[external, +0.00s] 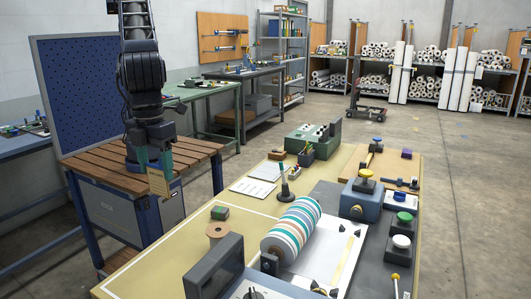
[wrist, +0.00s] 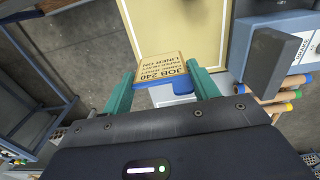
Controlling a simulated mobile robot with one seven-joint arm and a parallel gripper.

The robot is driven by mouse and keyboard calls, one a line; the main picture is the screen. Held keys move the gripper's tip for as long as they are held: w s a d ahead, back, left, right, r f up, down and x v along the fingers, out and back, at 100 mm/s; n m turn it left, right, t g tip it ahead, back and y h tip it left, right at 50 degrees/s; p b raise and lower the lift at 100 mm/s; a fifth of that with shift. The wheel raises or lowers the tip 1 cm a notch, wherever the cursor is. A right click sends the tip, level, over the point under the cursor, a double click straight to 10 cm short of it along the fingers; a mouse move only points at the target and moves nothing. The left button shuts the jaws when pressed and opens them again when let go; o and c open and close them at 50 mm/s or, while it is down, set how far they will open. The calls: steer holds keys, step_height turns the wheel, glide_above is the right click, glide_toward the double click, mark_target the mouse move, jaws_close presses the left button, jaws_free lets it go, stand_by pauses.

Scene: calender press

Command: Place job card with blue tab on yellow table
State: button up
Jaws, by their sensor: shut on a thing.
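My gripper (external: 154,164) hangs from the arm at the left in the external view, its teal fingers pointing down. It is shut on the tan job card (external: 159,183), held in the air. In the wrist view the card (wrist: 163,66) sits between the two teal fingers, printed "JOB 240", with its blue tab (wrist: 166,83) nearest the gripper. The yellow table (external: 160,262) has a white border line and fills the front centre. The table (wrist: 180,25) also shows beyond the card in the wrist view. The card is apart from the tabletop.
The table bears a striped roller (external: 291,225), a brown spool (external: 217,231), a dark monitor-like box (external: 213,268), white sheets (external: 252,187) and a dark post (external: 284,185). Its left strip is mostly bare. A slatted wooden bench (external: 190,150) stands left, with floor between.

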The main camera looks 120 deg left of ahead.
steer(key=f, duration=2)
steer(key=shift+s+d, duration=0.35)
steer(key=shift+d, duration=0.05)
steer(key=shift+f, duration=0.2)
steer(key=o, duration=0.6)
steer(key=shift+o, duration=0.2)
steer(key=shift+r, duration=0.1)
